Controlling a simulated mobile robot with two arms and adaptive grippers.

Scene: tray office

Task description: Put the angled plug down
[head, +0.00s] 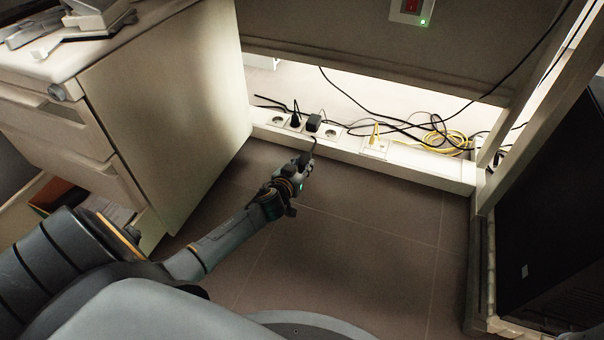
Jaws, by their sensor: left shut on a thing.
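My left gripper (306,158) reaches in from the left, low over the floor in front of the socket strip. It is shut on the angled plug, a small dark piece mostly hidden by the fingers. A thin dark cord (314,143) rises from the fingertips toward the strip. The white socket strip (345,144) runs along the foot of the wall panel, just beyond the gripper. A black plug (296,119) and a black adapter (313,122) sit at its sockets. My right gripper is out of view.
A yellow cable coil (446,141) and loose black cables lie at the strip's right end. A drawer cabinet (172,110) stands left, with a lower drawer open. A black case (545,220) stands right. The tiled floor (375,225) between is clear.

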